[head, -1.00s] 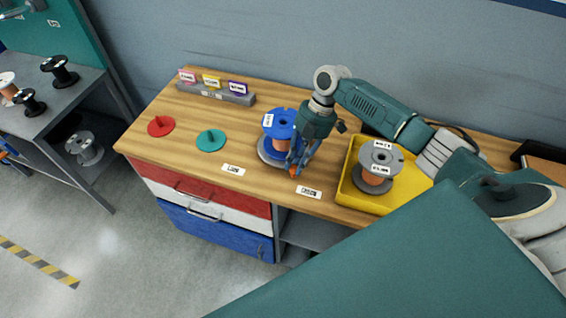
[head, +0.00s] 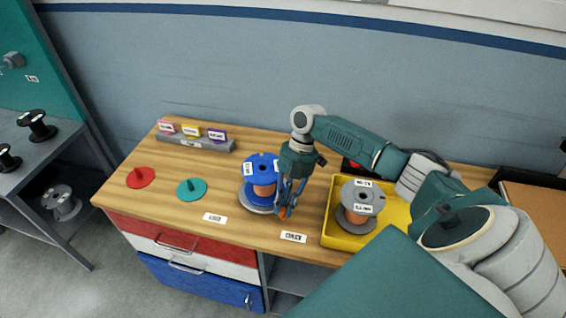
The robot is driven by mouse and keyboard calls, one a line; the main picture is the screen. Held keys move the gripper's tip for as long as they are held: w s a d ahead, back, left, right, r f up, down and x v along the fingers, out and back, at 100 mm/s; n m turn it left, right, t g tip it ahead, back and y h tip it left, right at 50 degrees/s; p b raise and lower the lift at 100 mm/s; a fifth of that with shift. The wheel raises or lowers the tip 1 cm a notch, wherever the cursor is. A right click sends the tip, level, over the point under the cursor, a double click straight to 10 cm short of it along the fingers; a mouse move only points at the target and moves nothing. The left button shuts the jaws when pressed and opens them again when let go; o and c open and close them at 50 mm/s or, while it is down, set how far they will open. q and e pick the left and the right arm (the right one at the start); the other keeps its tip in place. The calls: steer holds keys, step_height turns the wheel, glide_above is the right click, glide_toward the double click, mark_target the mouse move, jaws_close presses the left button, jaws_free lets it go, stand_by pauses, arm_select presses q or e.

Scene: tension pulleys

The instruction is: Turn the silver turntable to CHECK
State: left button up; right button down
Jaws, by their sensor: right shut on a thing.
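The silver turntable (head: 252,209) is a grey disc on the wooden bench, mostly covered by the blue-flanged spool (head: 260,165) with copper-coloured winding standing on it. An orange tab (head: 283,214) shows at the turntable's right front edge. My right gripper (head: 285,208) points down beside the spool and is shut on this orange tab. The CHECK label (head: 293,237) lies on the bench just in front of the tab. Another white label (head: 215,218), too small to read surely, lies further left. My left gripper is not in view.
A yellow tray (head: 345,238) with a grey spool (head: 360,197) stands to the right. A red disc (head: 141,177) and a teal disc (head: 191,190) lie to the left. A grey holder (head: 190,143) with coloured tags is behind. Bare wood lies between the discs and turntable.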

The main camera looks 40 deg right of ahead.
steer(key=shift+w+r, duration=0.1)
steer(key=c, duration=1.6)
jaws_free()
steer(key=v, duration=1.2)
